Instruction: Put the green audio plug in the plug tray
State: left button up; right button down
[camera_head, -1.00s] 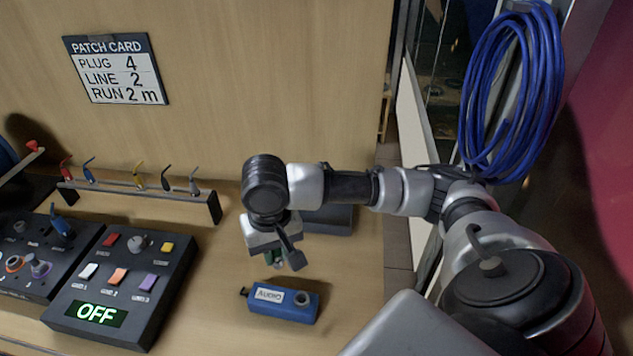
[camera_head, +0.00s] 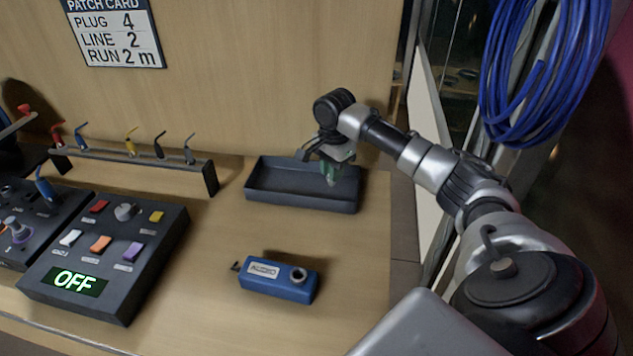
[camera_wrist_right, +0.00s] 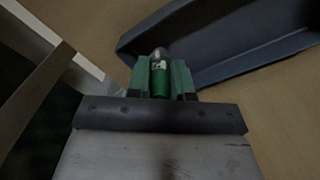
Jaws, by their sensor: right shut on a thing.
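The green audio plug (camera_wrist_right: 160,78) is held between the two fingers of my right gripper (camera_wrist_right: 160,85), its metal tip pointing away in the right wrist view. In the head view my right gripper (camera_head: 331,172) hangs above the right part of the dark plug tray (camera_head: 268,198), with the green plug (camera_head: 331,177) pointing down. The tray lies against the back wall, and its wall also shows in the right wrist view (camera_wrist_right: 235,62). I cannot tell whether the plug touches the tray floor. My left gripper is not in view.
A blue audio box (camera_head: 280,280) stands in front of the tray. A control panel (camera_head: 105,255) reading OFF is at left. A rack (camera_head: 135,165) with several coloured plugs stands behind it. A blue cable coil (camera_head: 545,75) hangs at right. Bench between panel and audio box is clear.

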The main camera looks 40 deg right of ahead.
jog(key=w+f, duration=0.2)
jog(key=w, duration=0.1)
jog(key=w+f, duration=0.1)
jog(key=w, duration=0.1)
jog(key=shift+w+d+f, duration=0.1)
jog(key=shift+d, duration=0.05)
jog(key=shift+f, duration=1.95)
jog(key=c, duration=1)
grip_release()
jog(key=shift+f, duration=0.1)
notch_tip(320, 180, up, 12)
